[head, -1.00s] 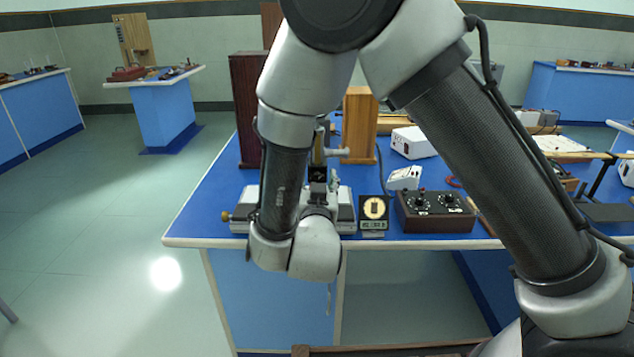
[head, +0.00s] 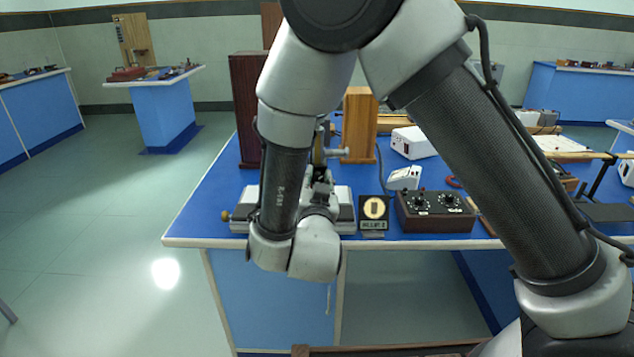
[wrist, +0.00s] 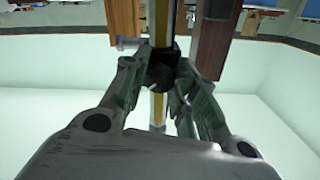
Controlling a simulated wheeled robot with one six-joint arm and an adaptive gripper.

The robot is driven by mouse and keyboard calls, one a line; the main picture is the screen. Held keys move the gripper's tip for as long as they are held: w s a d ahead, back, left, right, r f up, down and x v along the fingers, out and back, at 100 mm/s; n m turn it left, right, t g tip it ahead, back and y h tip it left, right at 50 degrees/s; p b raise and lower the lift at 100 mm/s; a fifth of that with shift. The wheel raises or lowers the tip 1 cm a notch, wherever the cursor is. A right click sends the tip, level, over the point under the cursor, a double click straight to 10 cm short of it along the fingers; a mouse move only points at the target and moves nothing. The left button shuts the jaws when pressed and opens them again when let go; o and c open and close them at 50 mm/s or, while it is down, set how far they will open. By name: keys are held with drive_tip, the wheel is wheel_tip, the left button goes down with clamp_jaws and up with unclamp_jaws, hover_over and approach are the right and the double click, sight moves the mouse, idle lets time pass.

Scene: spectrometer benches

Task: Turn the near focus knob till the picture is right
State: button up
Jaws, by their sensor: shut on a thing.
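A dark round knob (wrist: 162,76) sits on a brass and grey upright column (wrist: 158,18) in the wrist view. My gripper (wrist: 160,84) is shut on this knob, with a finger on each side of it. In the head view my gripper (head: 320,183) is at the instrument's column, and my arm hides the knob there. The instrument's pale base (head: 345,212) stands at the front of the blue bench. Just right of it is a small black panel (head: 364,212) with a cream oval picture and a lit text strip, too small to read surely.
A control box with dark dials (head: 436,226) stands right of the panel. White boxes (head: 413,142) and a wooden block (head: 359,118) stand behind. A tall dark red block (head: 248,100) rises at the left. The bench's left front corner is clear.

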drive_tip(key=m, duration=1)
drive_tip(key=shift+m, duration=0.4)
drive_tip(key=shift+c, duration=0.2)
drive_tip(key=o, duration=1.1)
drive_tip(key=shift+c, duration=0.2)
drive_tip(key=s, duration=1.2)
drive_tip(key=shift+a, duration=0.2)
